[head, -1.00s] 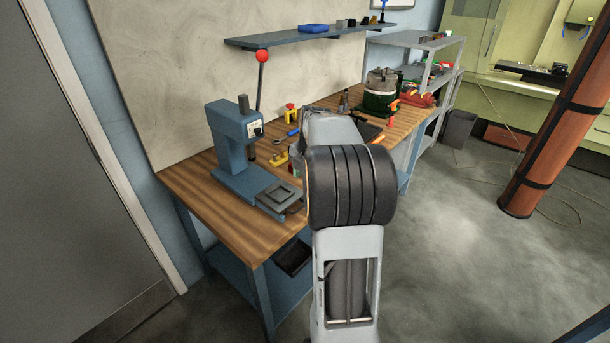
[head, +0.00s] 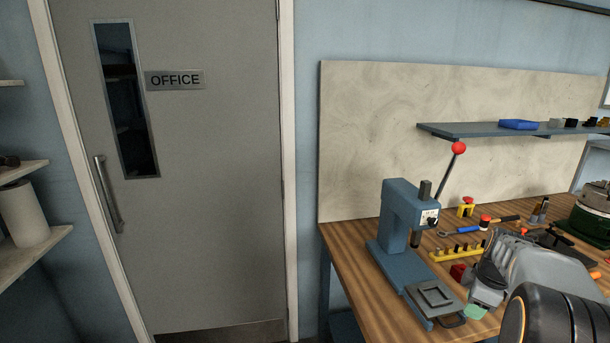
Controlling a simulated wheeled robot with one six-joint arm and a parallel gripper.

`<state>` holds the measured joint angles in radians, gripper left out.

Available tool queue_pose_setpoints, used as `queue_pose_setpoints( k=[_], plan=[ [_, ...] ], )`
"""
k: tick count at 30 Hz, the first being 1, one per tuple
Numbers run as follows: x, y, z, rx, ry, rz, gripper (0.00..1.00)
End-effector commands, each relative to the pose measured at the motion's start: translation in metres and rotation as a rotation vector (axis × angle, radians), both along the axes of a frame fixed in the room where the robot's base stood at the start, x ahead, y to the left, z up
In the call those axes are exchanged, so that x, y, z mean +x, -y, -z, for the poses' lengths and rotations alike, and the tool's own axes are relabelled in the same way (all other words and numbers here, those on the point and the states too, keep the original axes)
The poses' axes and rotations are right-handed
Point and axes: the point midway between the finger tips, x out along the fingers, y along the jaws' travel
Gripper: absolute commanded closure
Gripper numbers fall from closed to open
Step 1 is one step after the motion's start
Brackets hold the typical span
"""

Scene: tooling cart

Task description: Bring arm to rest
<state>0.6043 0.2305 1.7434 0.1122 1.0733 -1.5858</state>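My arm shows at the lower right of the head view, reaching over the wooden workbench (head: 345,242). Its grey end with my gripper (head: 478,308) is beside the blue arbor press (head: 398,225), just right of the press's base plate. A small pale green patch shows at the tip of the arm; I cannot tell what it is. The fingers are too small and partly hidden to tell whether they are open or shut.
A wall shelf (head: 470,130) hangs above. A closed grey office door (head: 220,200) stands left of the bench.

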Motion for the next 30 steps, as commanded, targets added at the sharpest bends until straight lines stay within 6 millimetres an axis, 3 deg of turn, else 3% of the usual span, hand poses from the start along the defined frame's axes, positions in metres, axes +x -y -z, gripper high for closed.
queue_pose_setpoints(
  k=[5, 9, 14, 18, 21, 30],
  plan=[
    [-0.024, -0.044, 0.003, 0.043, -0.018, 0.470, 0.63],
    [-0.048, -0.092, 0.002, 0.071, -0.005, 0.800, 0.63],
    [-0.086, -0.157, 0.001, 0.116, 0.048, 1.071, 0.63],
    [-0.117, -0.198, 0.001, 0.148, 0.096, 1.085, 0.63],
    [-0.130, -0.217, -0.001, 0.160, 0.126, 1.010, 0.63],
    [-0.136, -0.241, -0.017, 0.198, 0.183, 0.905, 0.63]
  ],
)
